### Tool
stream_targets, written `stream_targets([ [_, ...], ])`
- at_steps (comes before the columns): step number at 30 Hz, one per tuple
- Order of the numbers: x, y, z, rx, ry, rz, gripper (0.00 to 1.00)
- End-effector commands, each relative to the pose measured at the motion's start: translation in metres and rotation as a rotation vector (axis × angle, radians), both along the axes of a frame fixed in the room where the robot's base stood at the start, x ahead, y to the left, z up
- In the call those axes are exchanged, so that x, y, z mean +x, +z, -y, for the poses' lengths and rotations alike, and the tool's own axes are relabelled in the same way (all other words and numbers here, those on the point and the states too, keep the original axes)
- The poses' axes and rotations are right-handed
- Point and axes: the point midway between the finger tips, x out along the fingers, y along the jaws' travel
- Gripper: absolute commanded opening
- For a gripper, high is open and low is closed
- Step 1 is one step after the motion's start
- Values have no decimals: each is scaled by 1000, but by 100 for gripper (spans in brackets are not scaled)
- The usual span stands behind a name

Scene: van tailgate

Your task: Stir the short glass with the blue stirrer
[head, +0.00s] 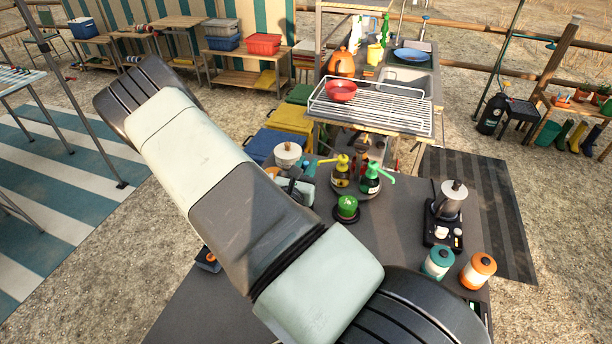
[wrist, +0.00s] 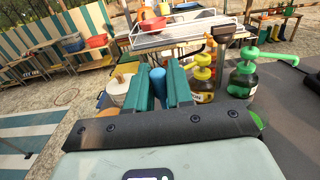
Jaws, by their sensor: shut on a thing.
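In the wrist view my gripper (wrist: 160,78) has its green fingers closed on the blue stirrer (wrist: 158,84), whose rounded blue end shows between them. The rest of the stirrer is hidden behind the gripper. In the head view my arm covers the left part of the counter, and I cannot make out the gripper or stirrer clearly. I cannot make out the short glass in either view, so I cannot tell whether the stirrer is in it.
A yellow-topped pump bottle (head: 341,171) and a green-topped one (head: 370,179) stand beyond a green-lidded item (head: 346,208). A moka pot (head: 451,200), teal jar (head: 437,263) and orange jar (head: 477,270) stand right. The counter (head: 390,235) between is clear.

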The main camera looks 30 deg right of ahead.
Motion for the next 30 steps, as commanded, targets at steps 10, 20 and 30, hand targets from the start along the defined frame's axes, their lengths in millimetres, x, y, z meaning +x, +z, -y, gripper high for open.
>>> stream_targets([
  [10,-1,53,0,-1,-1,1,0],
  [20,-46,74,45,-291,-8,-83,0],
  [30,-57,75,50,-388,3,-104,0],
])
